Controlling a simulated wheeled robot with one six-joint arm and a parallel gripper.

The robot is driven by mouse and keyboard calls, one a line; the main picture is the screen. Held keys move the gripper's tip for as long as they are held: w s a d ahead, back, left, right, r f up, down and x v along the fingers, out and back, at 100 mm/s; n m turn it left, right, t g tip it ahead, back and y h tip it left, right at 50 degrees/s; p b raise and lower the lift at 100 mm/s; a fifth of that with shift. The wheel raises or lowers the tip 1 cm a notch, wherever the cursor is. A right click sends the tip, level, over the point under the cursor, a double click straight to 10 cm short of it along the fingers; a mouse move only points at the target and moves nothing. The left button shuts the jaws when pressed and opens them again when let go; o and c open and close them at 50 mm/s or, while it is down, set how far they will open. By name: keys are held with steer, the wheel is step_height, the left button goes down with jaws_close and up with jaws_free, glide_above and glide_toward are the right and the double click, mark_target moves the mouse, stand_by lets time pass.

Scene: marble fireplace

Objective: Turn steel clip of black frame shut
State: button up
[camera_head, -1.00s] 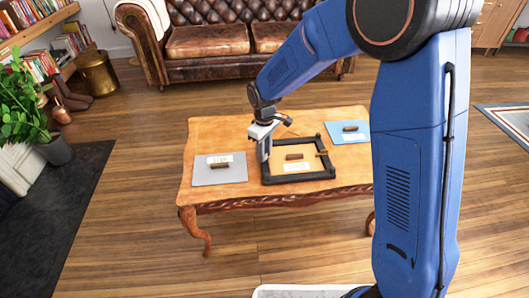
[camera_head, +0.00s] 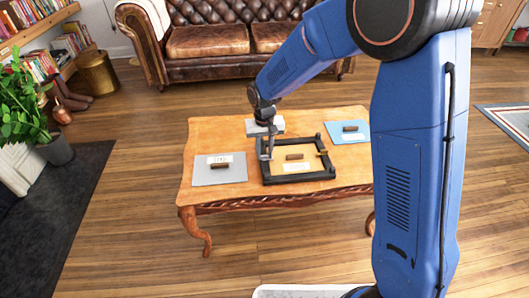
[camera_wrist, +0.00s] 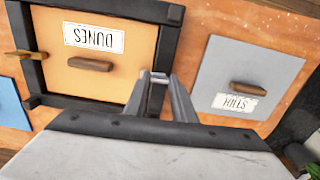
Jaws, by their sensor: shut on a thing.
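The black frame (camera_head: 300,179) lies flat on the wooden table, around an orange panel with a wooden handle; it also shows in the wrist view (camera_wrist: 100,9). The panel (camera_wrist: 120,42) bears a label reading DUNES. My gripper (camera_head: 267,156) is at the frame's left bar in the head view. In the wrist view its fingertips (camera_wrist: 159,82) are closed together at the bar beside the grey panel. They are shut on the steel clip (camera_wrist: 158,77), which is mostly hidden between them. A brass clip (camera_wrist: 25,55) sits on the opposite bar.
A grey panel (camera_head: 207,175) with a handle and a HILLS label (camera_wrist: 235,103) lies left of the frame. A blue panel (camera_head: 359,132) lies to its right. The table (camera_head: 220,135) is bare behind the frame. A leather sofa (camera_head: 220,40) stands beyond.

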steer(key=shift+m, duration=0.4)
steer(key=o, duration=1.1)
steer(key=shift+c, duration=0.2)
steer(key=shift+r, duration=0.1)
step_height(320, 180, up, 17)
steer(key=shift+r, duration=0.15)
